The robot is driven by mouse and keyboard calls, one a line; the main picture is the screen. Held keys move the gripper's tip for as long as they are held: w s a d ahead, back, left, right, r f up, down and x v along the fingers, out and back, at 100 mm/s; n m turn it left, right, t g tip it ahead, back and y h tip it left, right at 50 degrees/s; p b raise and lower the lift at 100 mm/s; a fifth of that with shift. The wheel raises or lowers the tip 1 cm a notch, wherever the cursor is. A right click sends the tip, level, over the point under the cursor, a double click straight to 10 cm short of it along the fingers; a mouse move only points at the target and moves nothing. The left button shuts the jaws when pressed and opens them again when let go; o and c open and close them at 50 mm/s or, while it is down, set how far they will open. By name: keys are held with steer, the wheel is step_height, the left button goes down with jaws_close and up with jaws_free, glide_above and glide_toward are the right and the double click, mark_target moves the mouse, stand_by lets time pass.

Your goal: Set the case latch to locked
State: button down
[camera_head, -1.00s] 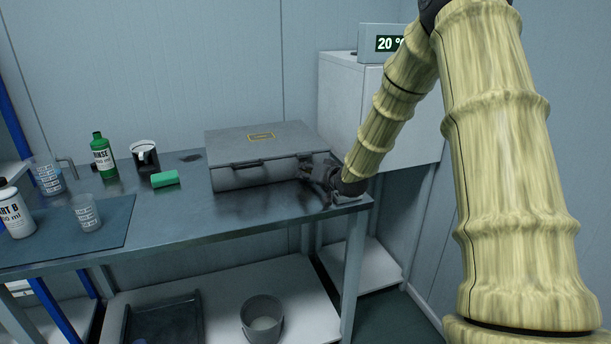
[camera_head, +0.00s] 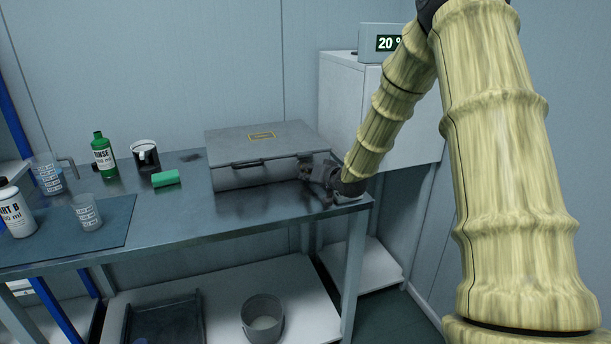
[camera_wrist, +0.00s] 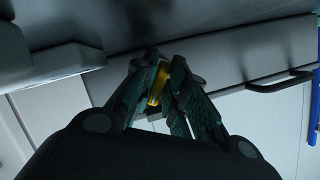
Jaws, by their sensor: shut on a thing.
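A grey case (camera_head: 262,150) with a closed lid and a front handle (camera_head: 247,164) stands on the workbench. In the wrist view my gripper (camera_wrist: 157,92) is shut on a small yellow piece (camera_wrist: 157,86), which looks like the case latch. The fingers cover most of the latch, so I cannot tell its exact setting. The case front (camera_wrist: 225,62) and its handle (camera_wrist: 282,82) also show in the wrist view.
A white cabinet (camera_head: 345,100) with a display stands close behind on the right.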

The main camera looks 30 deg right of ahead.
steer(key=shift+w+d+r+n+h+p, duration=0.1)
steer(key=shift+w+r+n+h+p, duration=0.1)
steer(key=shift+r+n+h+p, duration=0.3)
stand_by(0.4)
steer(key=shift+f+n+h, duration=0.15)
steer(key=shift+n+h, duration=0.15)
steer(key=shift+n, duration=0.2)
steer(key=shift+n+g, duration=0.3)
steer(key=shift+n+h, duration=0.6)
steer(key=shift+n, duration=0.1)
steer(key=shift+f, duration=0.1)
steer(key=c, duration=1.5)
jaws_free()
steer(key=shift+s, duration=0.1)
steer(key=shift+f, duration=0.1)
